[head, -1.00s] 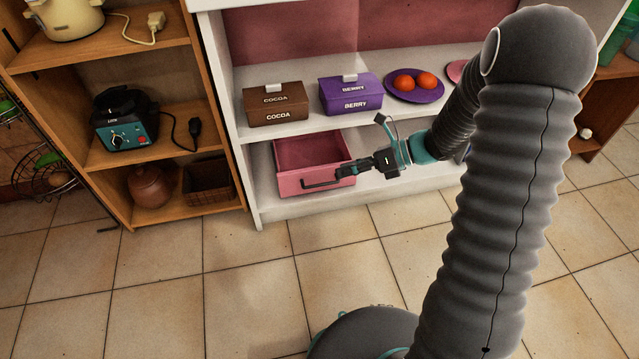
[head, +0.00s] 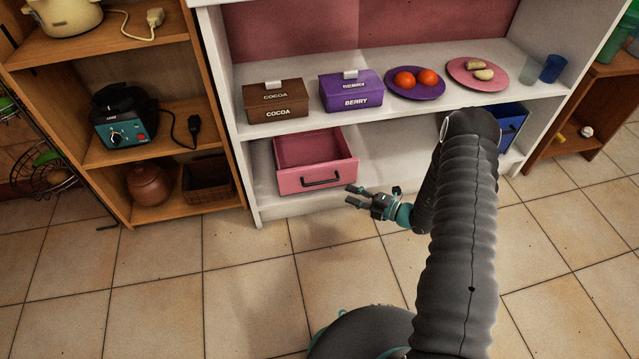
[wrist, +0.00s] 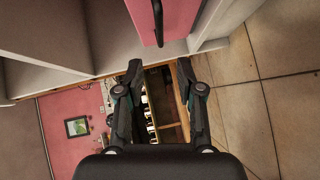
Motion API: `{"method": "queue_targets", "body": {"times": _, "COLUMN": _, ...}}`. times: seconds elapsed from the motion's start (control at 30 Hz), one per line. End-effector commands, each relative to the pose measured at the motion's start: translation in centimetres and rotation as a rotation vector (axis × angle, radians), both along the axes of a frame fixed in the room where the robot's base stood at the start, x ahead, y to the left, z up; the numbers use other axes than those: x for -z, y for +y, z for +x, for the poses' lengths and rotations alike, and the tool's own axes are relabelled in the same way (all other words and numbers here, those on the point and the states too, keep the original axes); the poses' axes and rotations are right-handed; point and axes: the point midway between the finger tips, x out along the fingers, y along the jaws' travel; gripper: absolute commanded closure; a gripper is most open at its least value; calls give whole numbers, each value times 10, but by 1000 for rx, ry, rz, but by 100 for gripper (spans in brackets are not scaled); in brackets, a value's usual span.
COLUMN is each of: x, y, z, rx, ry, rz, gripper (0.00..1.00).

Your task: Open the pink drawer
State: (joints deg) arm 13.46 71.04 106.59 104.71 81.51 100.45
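The pink drawer (head: 316,181) is pulled out of the lower level of the white shelf, and its empty inside shows from above in the head view. Its dark bar handle (head: 322,182) is on the front panel. In the wrist view the drawer front (wrist: 175,18) and handle (wrist: 158,22) show at the top edge. My gripper (head: 349,195) is just right of and in front of the drawer, apart from the handle. Its two fingers (wrist: 160,75) are spread with nothing between them.
A blue drawer (head: 511,122) is at the shelf's right end. Above stand a cocoa box (head: 276,104), a berry box (head: 351,93), and a purple plate (head: 415,96) with red-orange fruit. A wooden shelf (head: 165,150) stands left. The tiled floor (head: 240,270) in front is clear.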

Motion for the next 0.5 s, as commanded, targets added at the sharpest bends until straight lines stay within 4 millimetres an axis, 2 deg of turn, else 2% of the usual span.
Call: {"method": "queue_targets", "body": {"times": 0.5, "x": 13, "y": 82, "z": 42, "rx": -4, "ry": -2, "rz": -2, "gripper": 63}}
